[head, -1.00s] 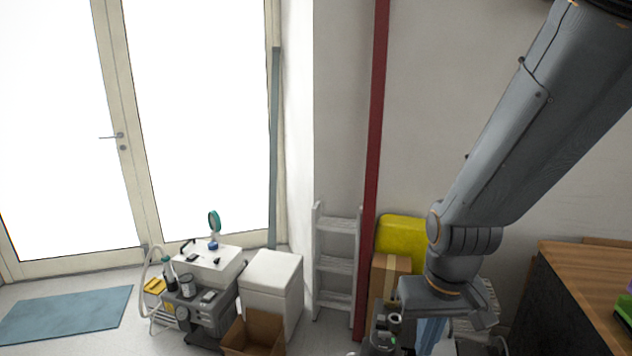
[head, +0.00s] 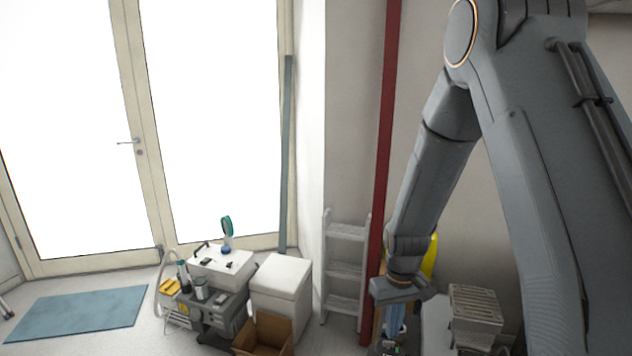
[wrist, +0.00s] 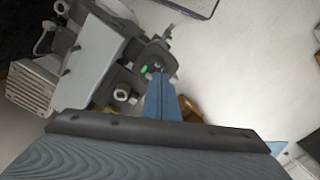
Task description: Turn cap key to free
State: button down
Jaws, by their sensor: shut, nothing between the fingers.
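My gripper (wrist: 160,82) is shut and empty; its blue fingers meet in the middle of the wrist view. In the head view its blue fingers (head: 395,322) point down near the bottom edge. A grey machine (wrist: 105,58) with round fittings lies beyond and left of the fingertips in the wrist view. A small bright green spot (wrist: 143,70) shows on it close to the fingertips. I cannot make out the cap key for certain; it may be partly hidden by the fingers. I cannot tell whether the fingertips touch the machine.
A ribbed pale unit (head: 478,305) stands right of my gripper. A red post (head: 386,150) and a grey ladder (head: 346,268) are left of it. An open cardboard box (head: 264,334), a white cabinet (head: 282,287) and a grey cart (head: 212,308) stand further left.

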aim_at(390, 344)
jog(key=shift+f+b, duration=2.15)
jog(key=shift+f, duration=1.25)
jog(key=shift+w+d, duration=0.15)
jog(key=shift+w, duration=0.4)
jog(key=shift+d+r+p, duration=0.1)
jog(key=shift+d+p, duration=0.3)
jog(key=shift+p, duration=0.15)
jog(key=shift+w+d+p, duration=0.2)
jog(key=shift+d+p, duration=0.15)
jog(key=shift+p, duration=0.05)
jog(key=shift+s, duration=0.1)
jog(key=shift+s+d, duration=0.2)
jog(key=shift+s, duration=0.05)
jog(key=shift+r+p, duration=2.3)
jog(key=shift+r, duration=0.65)
